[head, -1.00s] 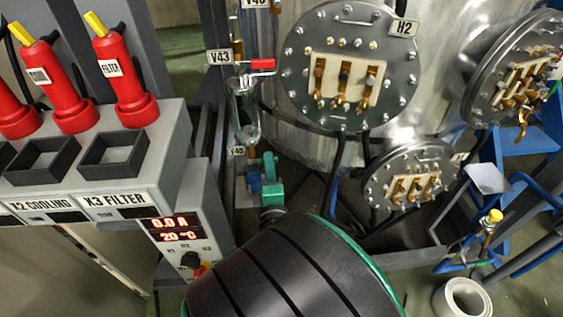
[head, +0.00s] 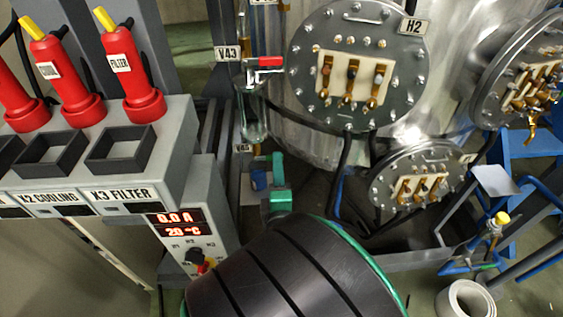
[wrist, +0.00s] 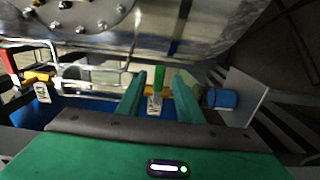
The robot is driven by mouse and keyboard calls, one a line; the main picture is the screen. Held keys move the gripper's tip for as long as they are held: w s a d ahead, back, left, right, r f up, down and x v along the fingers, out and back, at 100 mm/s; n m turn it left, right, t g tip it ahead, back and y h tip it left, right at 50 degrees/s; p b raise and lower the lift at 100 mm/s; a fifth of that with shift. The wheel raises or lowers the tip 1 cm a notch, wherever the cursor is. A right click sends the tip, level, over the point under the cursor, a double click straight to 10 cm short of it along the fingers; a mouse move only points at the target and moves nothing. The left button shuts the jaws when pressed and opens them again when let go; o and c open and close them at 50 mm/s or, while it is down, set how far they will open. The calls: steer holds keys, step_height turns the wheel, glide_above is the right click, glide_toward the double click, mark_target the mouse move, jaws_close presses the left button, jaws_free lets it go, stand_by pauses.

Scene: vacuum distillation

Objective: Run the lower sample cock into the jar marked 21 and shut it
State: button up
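My gripper (wrist: 159,92) is open, its two teal fingers apart and pointing forward. A green handle (wrist: 159,76) with a pale tag (wrist: 154,104) below it shows in the gap between them, with space on both sides. I cannot tell whether it is inside the fingers or beyond them, and the tag is unreadable. In the head view my gripper (head: 278,170) is low, below the glass receiver (head: 253,118) and near the V45 tag (head: 242,148). A red-handled cock (head: 265,63) sits above, by the V43 tag (head: 228,53). I cannot make out a jar marked 21.
A blue cylinder (wrist: 220,98) stands just right of my fingers. The steel vessel with flange H2 (head: 355,70) is behind. The control box (head: 130,175) with red plugs is at the left.

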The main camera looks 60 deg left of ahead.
steer(key=v, duration=0.5)
steer(key=shift+d+f, duration=0.1)
steer(key=shift+d, duration=0.05)
steer(key=shift+f, duration=0.1)
stand_by(0.3)
